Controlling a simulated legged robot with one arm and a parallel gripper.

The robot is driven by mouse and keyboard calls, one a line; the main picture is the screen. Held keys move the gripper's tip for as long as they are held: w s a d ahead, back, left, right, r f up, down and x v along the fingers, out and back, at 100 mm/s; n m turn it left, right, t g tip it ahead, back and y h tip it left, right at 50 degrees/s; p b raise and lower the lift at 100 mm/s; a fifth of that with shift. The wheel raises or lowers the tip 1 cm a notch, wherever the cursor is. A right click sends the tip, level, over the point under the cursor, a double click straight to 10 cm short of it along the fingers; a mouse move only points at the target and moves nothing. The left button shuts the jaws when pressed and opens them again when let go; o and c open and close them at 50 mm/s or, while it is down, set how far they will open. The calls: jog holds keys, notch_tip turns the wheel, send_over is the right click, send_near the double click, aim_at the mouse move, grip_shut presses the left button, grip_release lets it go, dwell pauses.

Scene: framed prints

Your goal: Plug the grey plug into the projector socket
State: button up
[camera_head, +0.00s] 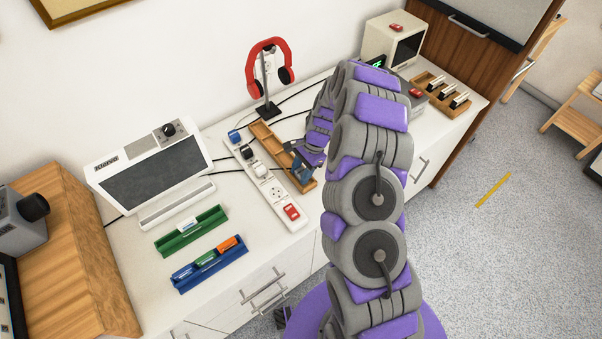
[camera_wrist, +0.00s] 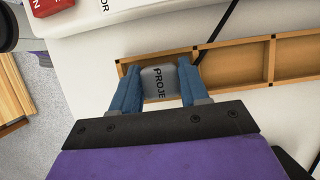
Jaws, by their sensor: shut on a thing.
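The grey plug (camera_wrist: 158,84), lettered "PROJE", is between the two blue fingers of my gripper (camera_wrist: 157,70), which is shut on it. The plug is at one end of the wooden tray (camera_wrist: 235,62); whether it touches the tray floor I cannot tell. In the head view my gripper (camera_head: 302,166) is at the tray's near end, and the plug is not clear there. The white power strip (camera_head: 283,203) lies left of the tray. It has an empty-looking round socket (camera_head: 277,191) near its red switch (camera_head: 291,212). Lettering ending "OR" shows on the strip in the wrist view (camera_wrist: 95,14).
A black plug (camera_head: 247,153) and a pale plug (camera_head: 261,170) sit in the strip. A blue plug (camera_head: 234,135) is at its far end. Green (camera_head: 192,231) and blue (camera_head: 210,264) trays lie left. Dark cables cross the counter.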

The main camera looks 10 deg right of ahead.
jog(key=shift+r, duration=0.1)
notch_tip(320, 180, up, 4)
jog(key=shift+f+p, duration=0.1)
jog(key=shift+p, duration=0.75)
jog(key=s+d+r+p, duration=0.1)
jog(key=s+d+p, duration=0.1)
jog(key=s+d, duration=0.8)
jog(key=shift+s+d+p, duration=0.15)
jog(key=shift+d+p, duration=0.2)
jog(key=shift+d, duration=0.85)
notch_tip(320, 180, up, 2)
jog(key=p, duration=0.1)
send_over(297, 173)
jog(key=s+d, duration=0.3)
jog(key=s, duration=0.2)
jog(key=w+a+r, duration=0.1)
jog(key=a+r, duration=0.1)
jog(key=a, duration=0.9)
jog(key=shift+w+a+p, duration=0.2)
jog(key=shift+p, duration=0.25)
jog(key=shift+f+b, duration=1.9)
jog(key=shift+f, duration=1)
